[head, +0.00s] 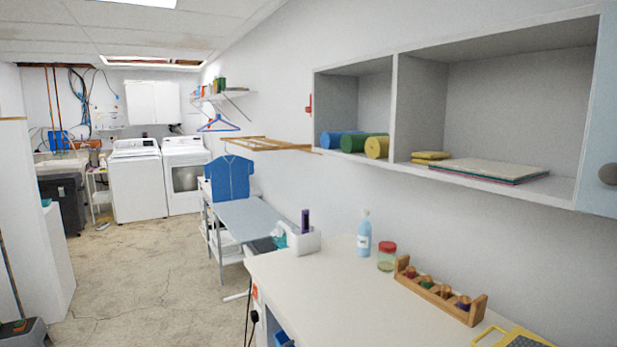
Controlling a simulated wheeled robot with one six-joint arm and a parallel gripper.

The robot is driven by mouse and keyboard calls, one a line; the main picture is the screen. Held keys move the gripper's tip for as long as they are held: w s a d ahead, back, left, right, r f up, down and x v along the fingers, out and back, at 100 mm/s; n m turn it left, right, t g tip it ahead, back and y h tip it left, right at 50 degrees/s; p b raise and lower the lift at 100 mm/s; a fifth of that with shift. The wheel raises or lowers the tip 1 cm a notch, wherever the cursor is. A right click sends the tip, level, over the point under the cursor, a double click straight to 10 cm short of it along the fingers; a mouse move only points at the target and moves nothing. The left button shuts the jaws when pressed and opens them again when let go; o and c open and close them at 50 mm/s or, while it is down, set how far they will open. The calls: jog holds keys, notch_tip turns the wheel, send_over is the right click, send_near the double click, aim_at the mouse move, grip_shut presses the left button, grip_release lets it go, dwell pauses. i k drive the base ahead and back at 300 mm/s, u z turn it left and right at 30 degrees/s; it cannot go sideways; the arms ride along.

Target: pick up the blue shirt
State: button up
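The blue shirt (231,179) is in the middle left of the head view. It looks upright and flat, with short sleeves and a collar. It shows behind the far end of a grey-blue ironing board or table (246,216); I cannot tell what holds it up. My gripper is not in view.
A white counter (340,290) fills the front right, with a spray bottle (364,234), a jar (387,257) and a wooden spool rack (440,291). A wall cabinet (470,185) juts out above. A wooden rack (262,144) sticks out from the wall. Open concrete floor (150,270) lies left.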

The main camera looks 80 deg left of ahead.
aim_at(229, 175)
jog(key=z, duration=1.4)
jog(key=i, duration=0.75)
jog(key=u, duration=4.6)
jog(key=i, duration=0.5)
jog(key=u, duration=0.55)
jog(key=i, duration=3)
